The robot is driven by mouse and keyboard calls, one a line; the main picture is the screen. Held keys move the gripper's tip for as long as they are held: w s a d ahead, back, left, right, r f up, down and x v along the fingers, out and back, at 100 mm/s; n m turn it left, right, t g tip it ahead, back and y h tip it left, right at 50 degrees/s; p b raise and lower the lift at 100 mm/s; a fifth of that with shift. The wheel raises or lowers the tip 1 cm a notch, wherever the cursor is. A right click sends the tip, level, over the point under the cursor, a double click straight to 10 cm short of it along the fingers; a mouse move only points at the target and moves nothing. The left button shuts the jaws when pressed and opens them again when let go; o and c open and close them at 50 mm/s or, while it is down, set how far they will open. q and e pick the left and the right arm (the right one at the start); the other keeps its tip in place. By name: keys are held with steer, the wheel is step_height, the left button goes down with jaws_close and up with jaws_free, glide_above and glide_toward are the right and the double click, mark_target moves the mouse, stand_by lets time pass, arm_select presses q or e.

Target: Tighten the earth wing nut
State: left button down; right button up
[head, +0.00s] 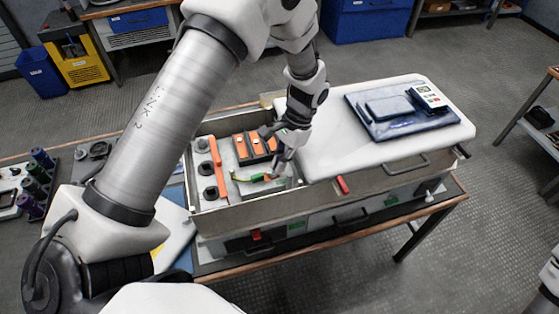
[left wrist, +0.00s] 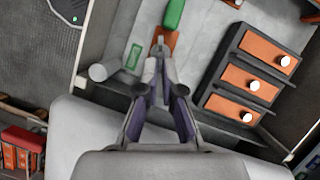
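My left gripper (head: 281,165) points down into the open grey case (head: 262,216), over the right end of the compartment. In the left wrist view its fingers (left wrist: 160,62) converge to nearly touching tips, on a small grey piece that looks like the earth wing nut (left wrist: 159,43). The tips hide most of the nut. A copper-orange lug (left wrist: 171,43) lies under it. A green-yellow earth cable (head: 246,179) runs left from the lug; its green sleeve (left wrist: 174,14) shows in the left wrist view. My right gripper is not in view.
The case walls surround the work spot closely.

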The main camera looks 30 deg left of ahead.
arm_select(q)
steer(key=c, duration=1.4)
jaws_free()
steer(key=shift+w+r, duration=0.1)
steer(key=shift+w, duration=0.05)
steer(key=shift+o, duration=0.3)
steer(key=shift+d, duration=0.1)
steer(key=v, duration=1.2)
